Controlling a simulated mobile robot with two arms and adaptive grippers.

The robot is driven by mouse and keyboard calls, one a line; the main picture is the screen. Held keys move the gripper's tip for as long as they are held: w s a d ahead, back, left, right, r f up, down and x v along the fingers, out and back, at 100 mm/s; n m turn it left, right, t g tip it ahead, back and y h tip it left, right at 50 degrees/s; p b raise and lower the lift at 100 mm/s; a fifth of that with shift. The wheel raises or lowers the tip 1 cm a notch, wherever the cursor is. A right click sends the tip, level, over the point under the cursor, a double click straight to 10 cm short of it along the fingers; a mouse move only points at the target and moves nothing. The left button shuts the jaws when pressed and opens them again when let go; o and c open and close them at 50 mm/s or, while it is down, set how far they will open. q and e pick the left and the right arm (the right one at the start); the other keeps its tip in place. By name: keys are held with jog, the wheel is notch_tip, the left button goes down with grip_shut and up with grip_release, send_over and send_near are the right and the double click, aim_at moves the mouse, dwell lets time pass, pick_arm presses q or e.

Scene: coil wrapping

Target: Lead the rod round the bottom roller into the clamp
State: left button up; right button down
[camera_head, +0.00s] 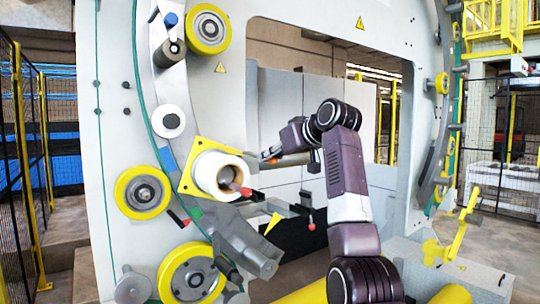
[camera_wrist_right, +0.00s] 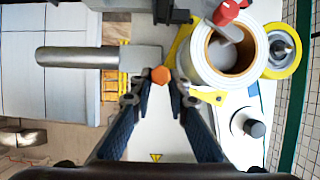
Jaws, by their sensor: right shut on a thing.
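My right gripper (camera_head: 268,156) is at the end of my purple arm, in front of the machine's opening and right of the white coil. In the right wrist view its two dark fingers (camera_wrist_right: 160,82) close on a small orange piece (camera_wrist_right: 160,75). This may be the rod's end, but its length is not visible. The lowest yellow-rimmed roller (camera_head: 190,277), likely the bottom roller, is at the lower left in the head view, well below the gripper. I cannot tell the clamp for sure. My left gripper is not in view.
The white coil (camera_head: 212,175) with a brown core is just left of my right gripper; it also shows in the wrist view (camera_wrist_right: 206,72). More yellow rollers (camera_head: 143,192) line the ring. A grey cylinder (camera_wrist_right: 75,57) lies left of the fingers. A mesh fence (camera_head: 22,170) stands far left.

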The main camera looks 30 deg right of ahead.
notch_tip(320, 180, down, 9)
jog(key=b, duration=0.5)
jog(key=shift+b, duration=0.35)
dwell(0.3)
jog(key=shift+r, duration=0.15)
jog(key=shift+r+p, duration=0.1)
jog(key=shift+p, duration=0.3)
jog(key=shift+d, duration=0.15)
